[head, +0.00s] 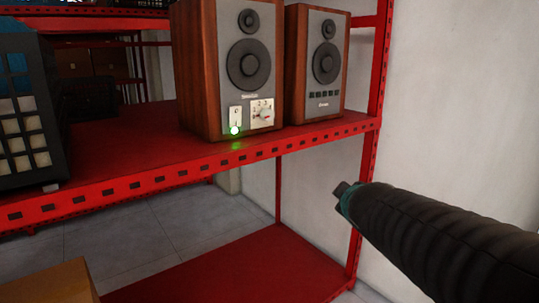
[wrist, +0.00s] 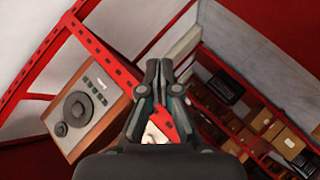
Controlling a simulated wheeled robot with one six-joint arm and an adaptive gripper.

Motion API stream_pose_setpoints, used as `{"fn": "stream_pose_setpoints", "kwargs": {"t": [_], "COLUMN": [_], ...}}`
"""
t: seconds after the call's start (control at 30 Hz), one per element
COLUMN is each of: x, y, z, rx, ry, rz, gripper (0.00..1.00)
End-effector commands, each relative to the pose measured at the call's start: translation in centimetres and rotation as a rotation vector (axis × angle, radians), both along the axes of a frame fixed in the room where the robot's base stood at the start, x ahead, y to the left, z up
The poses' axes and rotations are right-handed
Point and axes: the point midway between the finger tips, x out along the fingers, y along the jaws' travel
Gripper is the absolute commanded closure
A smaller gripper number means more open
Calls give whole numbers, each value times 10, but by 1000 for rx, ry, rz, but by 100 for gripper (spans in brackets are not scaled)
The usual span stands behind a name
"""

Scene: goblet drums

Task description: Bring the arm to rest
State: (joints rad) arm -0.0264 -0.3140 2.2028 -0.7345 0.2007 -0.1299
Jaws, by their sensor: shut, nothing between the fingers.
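My gripper (wrist: 159,70) shows in the wrist view with its two dark fingers brought together at the tips and nothing held between them. In the head view my black ribbed arm reaches in from the right edge, in front of the red shelf's right post. Its dark end with a teal band lies just left of that post in the picture. The fingers cannot be made out clearly there. The arm appears clear of the two speakers.
A wooden speaker (head: 239,75) with a lit green light and a second speaker (head: 317,65) stand on the red shelf (head: 150,165). A black crate-like object (head: 25,120) is at left. A cardboard box (head: 50,285) is at lower left. White wall stands behind the arm.

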Motion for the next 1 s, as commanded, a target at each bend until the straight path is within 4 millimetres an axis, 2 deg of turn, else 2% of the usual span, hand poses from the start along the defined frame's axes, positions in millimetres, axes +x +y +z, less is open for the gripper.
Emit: {"fn": "stream_pose_setpoints", "kwargs": {"t": [0.1, 0.2, 0.3, 0.4, 0.5, 0.67, 1.0], "x": [-54, -108, -160, -206, -234, -247, -249], "y": [-20, -22, -14, 2, 14, 18, 17], "z": [-41, -75, -102, -119, -126, -120, -113], "rx": [172, 320, 456, 576, 656, 696, 702], "ry": [162, 308, 441, 549, 592, 555, 526], "rz": [-207, -358, -470, -539, -558, -546, -537], "gripper": [100, 100, 100, 100, 100, 100, 100]}}
